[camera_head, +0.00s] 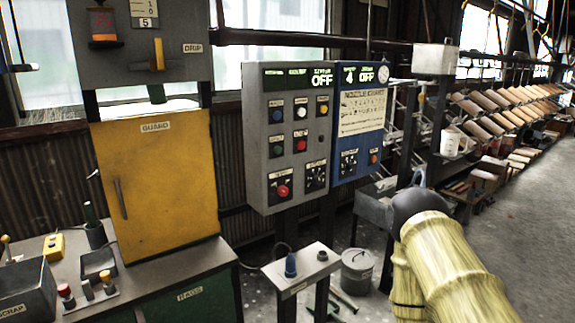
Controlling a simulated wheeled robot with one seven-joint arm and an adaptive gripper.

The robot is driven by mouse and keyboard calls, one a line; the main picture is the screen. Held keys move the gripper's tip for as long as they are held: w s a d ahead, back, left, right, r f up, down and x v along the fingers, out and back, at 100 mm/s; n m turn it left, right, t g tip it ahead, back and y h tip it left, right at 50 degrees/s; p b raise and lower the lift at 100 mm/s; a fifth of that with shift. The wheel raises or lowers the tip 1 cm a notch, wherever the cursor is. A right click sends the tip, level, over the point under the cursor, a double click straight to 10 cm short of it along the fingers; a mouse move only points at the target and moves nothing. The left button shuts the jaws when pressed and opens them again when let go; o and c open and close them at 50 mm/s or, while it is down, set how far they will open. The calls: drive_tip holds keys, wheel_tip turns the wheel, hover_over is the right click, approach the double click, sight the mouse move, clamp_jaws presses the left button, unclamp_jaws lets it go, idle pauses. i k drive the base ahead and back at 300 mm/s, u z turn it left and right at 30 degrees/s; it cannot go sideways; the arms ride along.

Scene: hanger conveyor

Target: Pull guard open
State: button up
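The guard (160,185) is a yellow upright panel at the left, with a "GUARD" label near its top. It covers the front of the machine below the grey head panel (150,75). A dark vertical handle (120,198) stands on its left side. My arm, yellowish with a black joint, shows at the lower right, well apart from the guard. My gripper is not in view.
A bench (222,253) with a scrap bin (25,290), buttons and small cups is below the guard. A grey control box (288,190) and a blue panel (358,155) stand right of it. A small stand (300,268) and a lidded bucket (357,270) are between the bench and my arm. Open floor (520,220) lies at the right.

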sight(157, 171)
drive_tip(key=z, duration=1.2)
drive_tip(key=i, duration=0.35)
drive_tip(key=u, duration=2.9)
